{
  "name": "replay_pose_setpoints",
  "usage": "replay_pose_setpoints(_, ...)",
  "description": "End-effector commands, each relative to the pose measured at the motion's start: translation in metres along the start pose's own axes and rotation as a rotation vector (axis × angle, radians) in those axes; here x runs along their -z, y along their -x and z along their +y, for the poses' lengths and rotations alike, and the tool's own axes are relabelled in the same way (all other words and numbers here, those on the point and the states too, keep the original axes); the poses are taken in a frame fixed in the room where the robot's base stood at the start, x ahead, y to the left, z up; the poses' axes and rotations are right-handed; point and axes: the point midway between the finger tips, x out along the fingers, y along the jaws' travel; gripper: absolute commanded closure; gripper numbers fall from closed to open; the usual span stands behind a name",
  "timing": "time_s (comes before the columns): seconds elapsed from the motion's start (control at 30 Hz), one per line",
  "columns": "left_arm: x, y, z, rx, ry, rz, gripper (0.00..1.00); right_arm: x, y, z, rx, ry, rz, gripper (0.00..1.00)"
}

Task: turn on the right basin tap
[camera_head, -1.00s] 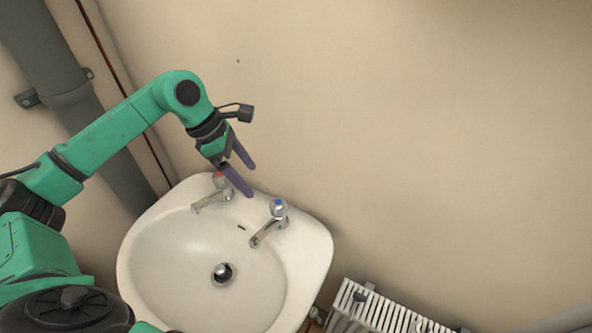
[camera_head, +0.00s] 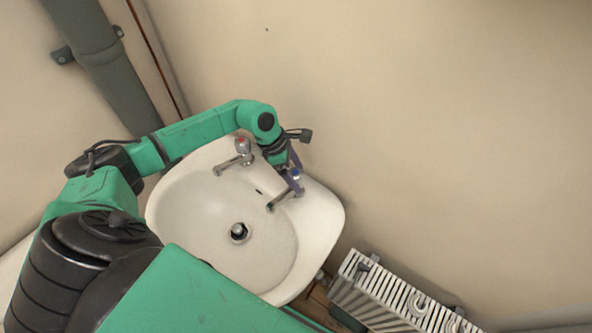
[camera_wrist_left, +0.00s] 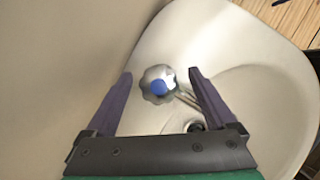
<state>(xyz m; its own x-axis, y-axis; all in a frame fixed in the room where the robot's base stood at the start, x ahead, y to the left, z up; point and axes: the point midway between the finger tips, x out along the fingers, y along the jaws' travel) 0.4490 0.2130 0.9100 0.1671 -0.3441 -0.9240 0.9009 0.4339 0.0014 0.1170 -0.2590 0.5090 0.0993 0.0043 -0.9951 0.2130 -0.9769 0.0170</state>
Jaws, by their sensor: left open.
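The right basin tap (camera_head: 292,188) has a chrome spout and a knob with a blue top, at the right rear of the white basin (camera_head: 322,215). In the left wrist view the blue-topped knob (camera_wrist_left: 158,85) sits between my two finger tips, with space on both sides. My left gripper (camera_head: 294,170) is open, at the tap's knob; its fingers partly hide the knob in the head view. The left tap (camera_head: 243,150) has a red top and stands to the left of my gripper. My right gripper is not in view.
The wall (camera_head: 430,130) is close behind the basin and my left gripper. A white radiator (camera_head: 385,295) stands at the lower right. A grey pipe (camera_head: 105,60) runs down the wall at the upper left.

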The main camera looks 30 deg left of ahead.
Motion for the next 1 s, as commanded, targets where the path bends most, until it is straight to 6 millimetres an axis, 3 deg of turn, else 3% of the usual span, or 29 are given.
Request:
replay_pose_setpoints(0.13,0.0002,-0.0001,0.0001,0.000,0.000,0.000,0.10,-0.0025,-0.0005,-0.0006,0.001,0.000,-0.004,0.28)
replay_pose_setpoints(0.3,0.0001,0.0003,0.0002,0.000,0.000,0.000,0.76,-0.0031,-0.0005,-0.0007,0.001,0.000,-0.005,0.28)
replay_pose_setpoints(0.37,0.0001,0.0004,0.0002,0.000,0.000,0.000,0.96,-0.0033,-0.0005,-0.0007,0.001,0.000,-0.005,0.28)
replay_pose_setpoints(0.7,0.0003,0.0007,0.0005,-0.017,0.036,0.000,0.96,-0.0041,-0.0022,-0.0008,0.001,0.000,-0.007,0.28)
replay_pose_setpoints(1.0,0.0004,0.0002,0.0009,-0.085,0.198,-0.002,0.96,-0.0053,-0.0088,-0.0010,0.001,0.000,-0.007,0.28)
